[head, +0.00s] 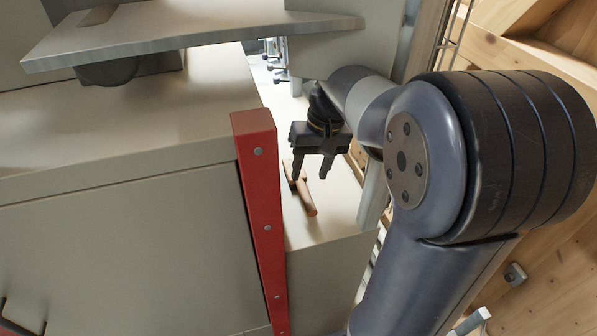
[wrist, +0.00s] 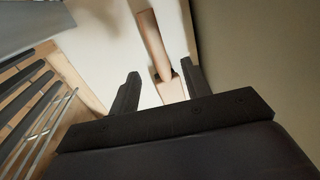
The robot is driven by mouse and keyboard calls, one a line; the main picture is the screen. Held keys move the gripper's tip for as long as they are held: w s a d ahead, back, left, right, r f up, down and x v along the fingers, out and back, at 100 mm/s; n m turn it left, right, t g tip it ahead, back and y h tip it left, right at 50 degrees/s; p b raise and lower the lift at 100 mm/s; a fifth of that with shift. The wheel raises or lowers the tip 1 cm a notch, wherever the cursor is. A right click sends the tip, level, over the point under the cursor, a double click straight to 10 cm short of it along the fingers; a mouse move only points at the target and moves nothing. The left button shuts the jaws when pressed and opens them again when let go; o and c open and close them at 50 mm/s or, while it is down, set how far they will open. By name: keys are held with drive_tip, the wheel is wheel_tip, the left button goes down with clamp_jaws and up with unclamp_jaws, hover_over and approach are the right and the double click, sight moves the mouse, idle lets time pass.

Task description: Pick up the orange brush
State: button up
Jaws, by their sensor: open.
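The orange brush lies on a pale ledge (head: 325,222). In the head view its orange-brown handle (head: 307,197) points toward the ledge's front, and its other end is partly hidden by my gripper. My gripper (head: 311,176) is open and empty, fingers pointing down, just above the brush's far part. In the wrist view the brush handle (wrist: 152,42) runs from the top edge down toward the gap between my open fingers (wrist: 160,70). A dark band and a paler part of the brush show between the fingers. The exact height gap is unclear.
A red upright post (head: 262,215) stands left of the ledge, beside a large pale cabinet (head: 120,250). A grey metal plate (head: 190,42) overhangs at upper left. Wooden boards (head: 545,235) lie to the right. In the wrist view a beige wall (wrist: 255,60) stands close on the right.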

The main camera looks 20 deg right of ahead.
sight(305, 188)
drive_tip(key=shift+a+f, duration=0.2)
drive_tip(key=shift+f, duration=0.5)
drive_tip(key=shift+d+f, duration=0.1)
drive_tip(key=shift+f, duration=0.25)
drive_tip(key=shift+w+a+f+p, duration=0.1)
drive_tip(key=shift+a+f+p, duration=0.1)
drive_tip(key=shift+f, duration=0.7)
drive_tip(key=shift+w+a+f+p, duration=0.1)
drive_tip(key=shift+a+f, duration=0.05)
drive_tip(key=shift+f, duration=0.7)
drive_tip(key=shift+a+f+p, duration=0.15)
drive_tip(key=shift+a+f, duration=0.05)
drive_tip(key=shift+f, duration=0.7)
drive_tip(key=shift+c, duration=0.3)
clamp_jaws()
